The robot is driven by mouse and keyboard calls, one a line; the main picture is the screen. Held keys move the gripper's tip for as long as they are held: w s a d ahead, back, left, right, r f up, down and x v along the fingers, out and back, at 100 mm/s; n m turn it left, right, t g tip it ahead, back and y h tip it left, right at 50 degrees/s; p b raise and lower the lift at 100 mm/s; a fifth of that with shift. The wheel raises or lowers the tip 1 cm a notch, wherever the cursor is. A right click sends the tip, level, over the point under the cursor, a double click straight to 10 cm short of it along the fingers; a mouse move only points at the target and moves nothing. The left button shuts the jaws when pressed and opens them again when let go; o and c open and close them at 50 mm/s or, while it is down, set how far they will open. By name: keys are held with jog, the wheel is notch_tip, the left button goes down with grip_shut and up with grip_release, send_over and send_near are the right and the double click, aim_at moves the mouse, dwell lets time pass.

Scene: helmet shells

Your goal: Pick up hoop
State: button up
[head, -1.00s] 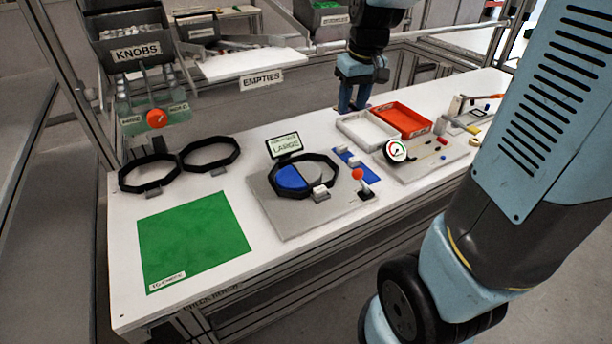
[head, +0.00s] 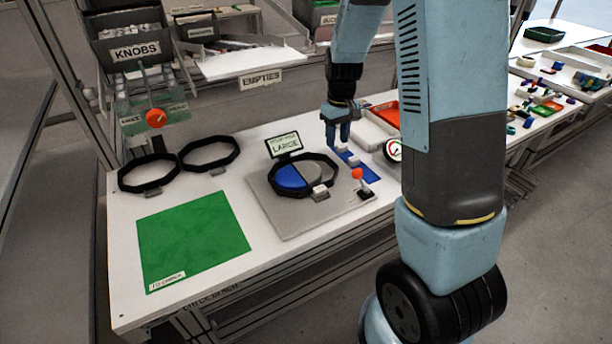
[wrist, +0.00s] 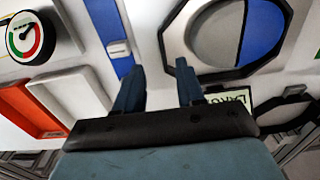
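Several black octagonal hoops are in view. One hoop (head: 336,178) rests on a grey plate (head: 290,225) around a disc that is half blue, half grey; it also shows in the wrist view (wrist: 240,73). Two more lie on the white bench at the back left, a left hoop (head: 123,180) and a right hoop (head: 190,167), each with a small grey block at its front. My gripper (head: 338,147) is above the bench behind the plate, by the blue strip. In the wrist view its fingers (wrist: 161,70) are apart with nothing between them.
A "LARGE" sign (head: 284,145) stands behind the plate. A red-knobbed lever (head: 358,174) is at its right. A blue strip (head: 357,163) with small blocks, a white tray (wrist: 75,95) and a dial (wrist: 28,37) are nearby. A green mat (head: 193,240) lies front left.

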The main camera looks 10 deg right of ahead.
aim_at(334, 162)
jog(key=shift+w+a+f, duration=0.1)
jog(key=shift+f, duration=2.2)
jog(key=shift+w+a+f, duration=0.1)
jog(key=shift+f, duration=2.2)
grip_shut()
